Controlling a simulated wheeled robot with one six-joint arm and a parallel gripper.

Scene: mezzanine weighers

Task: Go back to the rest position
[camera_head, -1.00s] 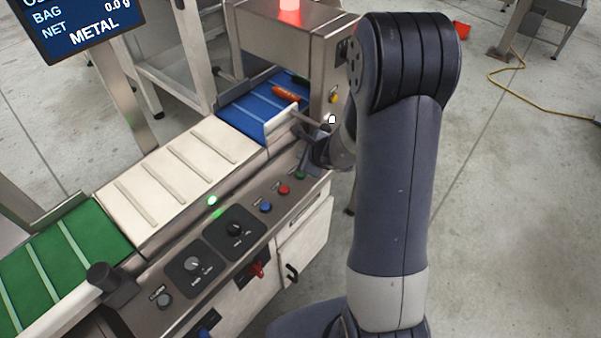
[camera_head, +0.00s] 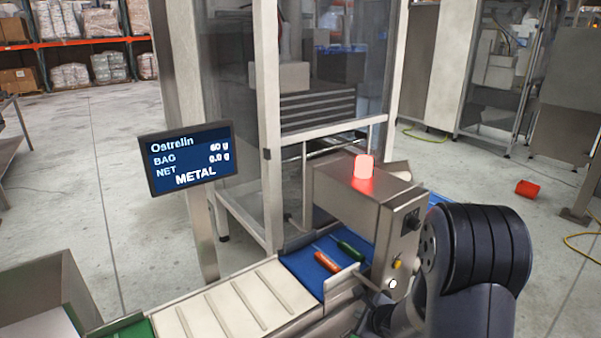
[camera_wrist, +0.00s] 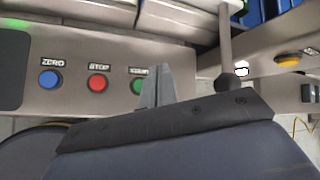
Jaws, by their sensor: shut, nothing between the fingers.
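In the wrist view my gripper (camera_wrist: 155,88) is shut and empty, its fingers together in front of the grey machine panel. The panel's blue ZERO button (camera_wrist: 50,80), red STOP button (camera_wrist: 98,84) and partly hidden green START button (camera_wrist: 138,86) lie left of and behind the fingers. A rod with a dark ball end (camera_wrist: 229,86) stands just right of the fingers; whether it touches my gripper I cannot tell. In the head view my arm (camera_head: 470,265) fills the lower right, and my gripper is not visible there.
A metal detector housing (camera_head: 340,200) carries a lit red lamp (camera_head: 363,167). An orange item (camera_head: 326,261) and a green item (camera_head: 350,251) lie on the blue belt. The display (camera_head: 190,160) reads METAL. Open floor lies right; a red bin (camera_head: 527,188) stands there.

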